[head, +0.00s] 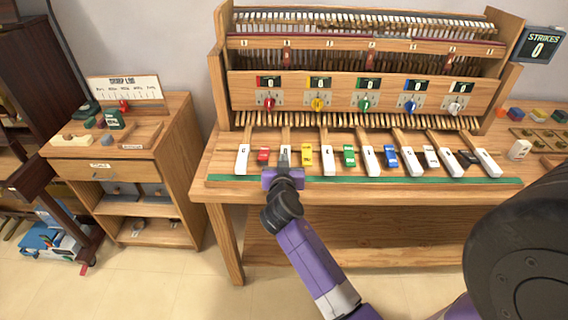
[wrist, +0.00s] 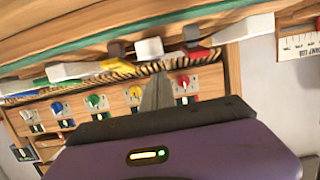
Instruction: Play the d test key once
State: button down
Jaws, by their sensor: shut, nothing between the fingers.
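A row of white keys with small coloured keys between them lies on the wooden bench; the key letters are too small to read. My gripper (head: 284,158) is shut and empty, its fingertips over the second white key (head: 286,150) from the left, between the red key (head: 263,155) and the yellow key (head: 307,155). My gripper partly hides that white key. In the wrist view the shut fingers (wrist: 158,92) appear below this white key (wrist: 149,48), with the red key (wrist: 201,66) to the right and the yellow key (wrist: 117,65) to the left. I cannot tell whether they touch.
A strikes display (head: 541,46) reads 0. Coloured knobs, such as the red knob (head: 269,102), sit on the panel behind the keys. A green strip (head: 400,181) runs along the bench's front edge. A wooden cabinet (head: 120,170) stands at left. A white block (head: 520,150) sits right of the keys.

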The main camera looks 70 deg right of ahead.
jog(key=shift+f, duration=0.95)
jog(key=shift+f, duration=0.1)
